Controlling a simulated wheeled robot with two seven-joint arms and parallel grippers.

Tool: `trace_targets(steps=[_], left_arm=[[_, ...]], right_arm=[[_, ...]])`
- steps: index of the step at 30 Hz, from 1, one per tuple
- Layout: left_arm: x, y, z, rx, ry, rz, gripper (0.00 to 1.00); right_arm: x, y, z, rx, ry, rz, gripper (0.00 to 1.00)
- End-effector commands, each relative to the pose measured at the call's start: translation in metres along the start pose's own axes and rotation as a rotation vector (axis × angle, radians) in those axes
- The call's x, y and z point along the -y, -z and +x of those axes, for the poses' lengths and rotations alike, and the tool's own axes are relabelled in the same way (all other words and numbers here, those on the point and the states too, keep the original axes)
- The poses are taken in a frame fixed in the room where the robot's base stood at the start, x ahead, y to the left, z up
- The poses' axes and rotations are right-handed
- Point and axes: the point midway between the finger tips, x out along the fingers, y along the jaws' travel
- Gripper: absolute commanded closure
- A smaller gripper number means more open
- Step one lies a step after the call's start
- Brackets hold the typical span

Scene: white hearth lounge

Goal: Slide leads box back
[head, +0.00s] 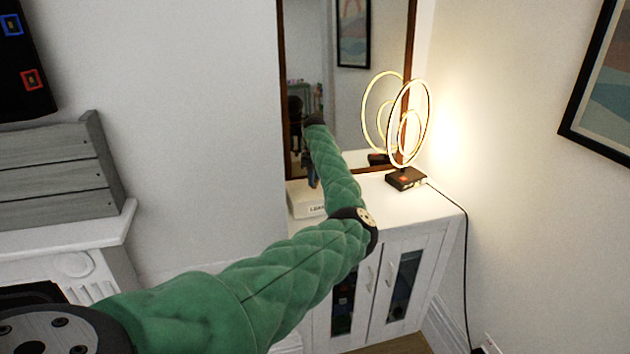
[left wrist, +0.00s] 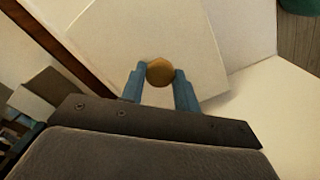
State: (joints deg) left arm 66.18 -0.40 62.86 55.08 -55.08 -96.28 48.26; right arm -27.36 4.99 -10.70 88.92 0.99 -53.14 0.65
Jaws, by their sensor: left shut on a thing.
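The leads box (head: 303,203) is a low white box with dark lettering on its front. It stands on the left part of the white cabinet top (head: 425,208), close to the mirror. My left gripper (head: 312,173) reaches down at the box, partly hidden behind my green arm. In the left wrist view, the blue fingers of my left gripper (left wrist: 160,80) are shut on a round tan knob (left wrist: 160,71) on the pale lid of the leads box (left wrist: 140,35). My right gripper is in neither view.
A ring lamp (head: 406,178) stands lit on the cabinet's right part, its cord running down the right side. A brown-framed mirror (head: 348,95) rises behind the cabinet. The cabinet top between box and lamp is partly hidden by my arm.

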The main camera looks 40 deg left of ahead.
Motion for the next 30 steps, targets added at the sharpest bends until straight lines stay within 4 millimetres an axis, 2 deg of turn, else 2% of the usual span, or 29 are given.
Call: trace_targets(steps=[18, 30], left_arm=[[-0.014, 0.015, 0.0, -0.001, 0.0, 0.0, 0.93], [-0.017, 0.017, 0.0, -0.001, 0.0, 0.0, 0.93]], right_arm=[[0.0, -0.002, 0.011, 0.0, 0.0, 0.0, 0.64], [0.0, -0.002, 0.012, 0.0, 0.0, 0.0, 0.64]])
